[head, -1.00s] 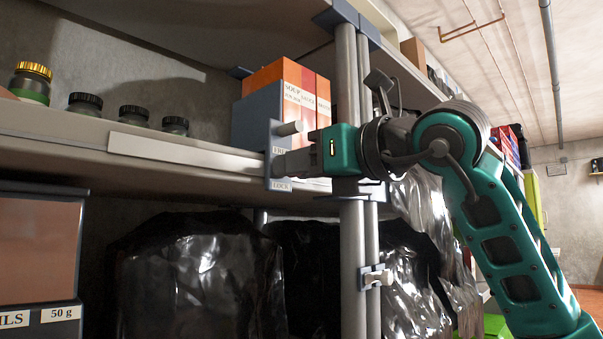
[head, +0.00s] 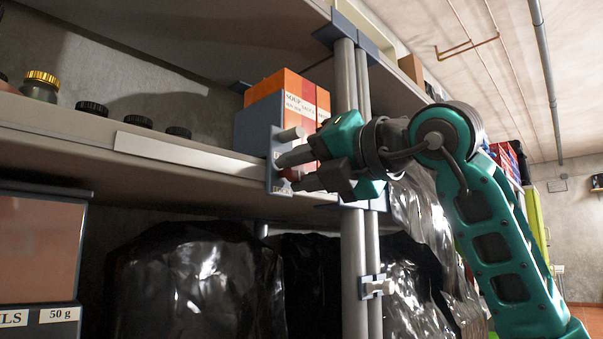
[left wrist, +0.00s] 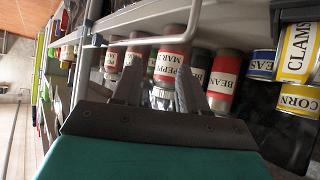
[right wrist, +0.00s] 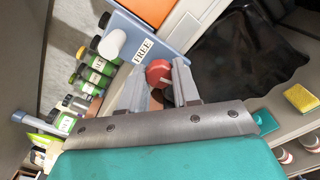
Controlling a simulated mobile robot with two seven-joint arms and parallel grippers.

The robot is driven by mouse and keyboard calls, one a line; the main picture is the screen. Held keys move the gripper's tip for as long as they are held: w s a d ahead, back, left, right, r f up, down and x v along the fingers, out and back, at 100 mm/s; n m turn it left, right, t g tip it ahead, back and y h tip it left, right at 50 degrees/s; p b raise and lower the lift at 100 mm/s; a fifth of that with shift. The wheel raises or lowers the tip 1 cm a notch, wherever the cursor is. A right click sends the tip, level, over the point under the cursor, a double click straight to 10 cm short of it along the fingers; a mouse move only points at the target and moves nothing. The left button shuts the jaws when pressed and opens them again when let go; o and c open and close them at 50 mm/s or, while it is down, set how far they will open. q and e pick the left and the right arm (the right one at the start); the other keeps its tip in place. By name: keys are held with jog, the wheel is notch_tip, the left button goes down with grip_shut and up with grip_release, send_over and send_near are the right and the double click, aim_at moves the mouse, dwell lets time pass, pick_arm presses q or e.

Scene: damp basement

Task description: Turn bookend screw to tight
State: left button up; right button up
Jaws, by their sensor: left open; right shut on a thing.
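The bookend (head: 274,165) is a blue-grey plate with a pale peg at the shelf's front edge, beside an orange and red soup box (head: 290,92). Its red screw knob (right wrist: 158,73) lies between the fingertips of my right gripper (right wrist: 157,82), which is shut on it. The FREE label (right wrist: 143,48) is readable in the right wrist view; in the head view the fingers partly cover the plate's labels. My left gripper (left wrist: 160,70) is open, seen only in the left wrist view, facing a row of labelled cans (left wrist: 172,58).
Metal uprights (head: 352,240) stand just beside my right gripper. Dark-lidded jars (head: 92,108) stand on the shelf (head: 60,125) to the left. Shiny black bags (head: 195,280) fill the space below. A pale wire rail (left wrist: 135,42) crosses in front of the cans at my left gripper.

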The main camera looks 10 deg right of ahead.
jog(key=shift+m, duration=0.4)
jog(key=o, duration=1.1)
jog(key=shift+c, duration=0.2)
jog(key=v, duration=1.3)
